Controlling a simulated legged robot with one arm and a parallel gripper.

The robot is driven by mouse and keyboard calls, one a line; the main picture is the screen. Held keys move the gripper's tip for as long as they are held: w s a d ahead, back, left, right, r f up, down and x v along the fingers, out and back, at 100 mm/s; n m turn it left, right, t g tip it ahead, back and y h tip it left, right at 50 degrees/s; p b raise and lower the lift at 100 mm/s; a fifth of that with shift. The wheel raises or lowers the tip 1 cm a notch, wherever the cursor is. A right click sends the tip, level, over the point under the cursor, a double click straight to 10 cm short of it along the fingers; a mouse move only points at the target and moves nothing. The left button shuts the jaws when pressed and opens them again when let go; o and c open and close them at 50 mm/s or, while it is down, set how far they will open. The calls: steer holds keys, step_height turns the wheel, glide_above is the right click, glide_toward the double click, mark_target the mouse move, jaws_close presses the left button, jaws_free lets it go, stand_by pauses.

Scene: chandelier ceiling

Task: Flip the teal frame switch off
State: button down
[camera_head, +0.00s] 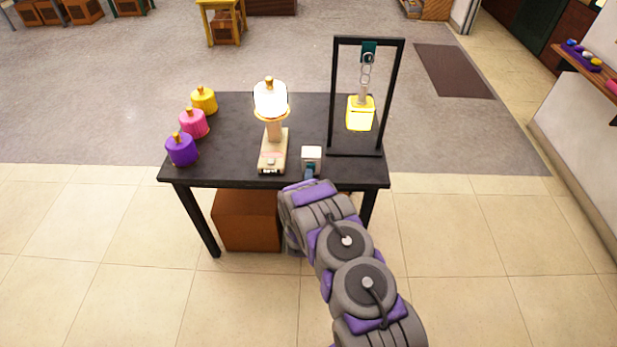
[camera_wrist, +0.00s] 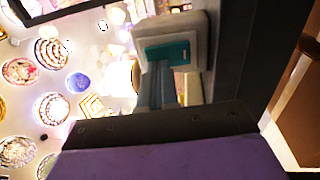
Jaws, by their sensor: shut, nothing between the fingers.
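A small pale switch box (camera_head: 311,154) stands at the front edge of the black table, between the lamp stand and the black frame. In the wrist view the box (camera_wrist: 190,28) fills the upper middle, and a teal panel (camera_wrist: 168,53) shows on its face. My gripper (camera_head: 309,174) is shut and empty, right at the near side of the box. In the wrist view its grey-blue fingers (camera_wrist: 158,85) point at the teal panel; I cannot tell whether they touch it. The black frame (camera_head: 330,95) has a teal block (camera_head: 369,51) at its top and a lit yellow lantern (camera_head: 360,114) hanging below.
A lit lamp on a beige stand (camera_head: 273,151) is left of the box. Purple (camera_head: 182,150), pink (camera_head: 194,124) and yellow (camera_head: 204,100) lidded pots line the left of the table (camera_head: 230,108). A brown crate (camera_head: 247,221) sits beneath.

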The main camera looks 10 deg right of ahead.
steer(key=shift+w+r, duration=0.1)
steer(key=shift+w, duration=0.3)
steer(key=shift+w+d+r+g+p, duration=0.1)
steer(key=shift+w+r+g+p, duration=0.3)
steer(key=shift+r+g+p, duration=0.3)
steer(key=shift+f, duration=0.1)
steer(key=shift+s, duration=0.1)
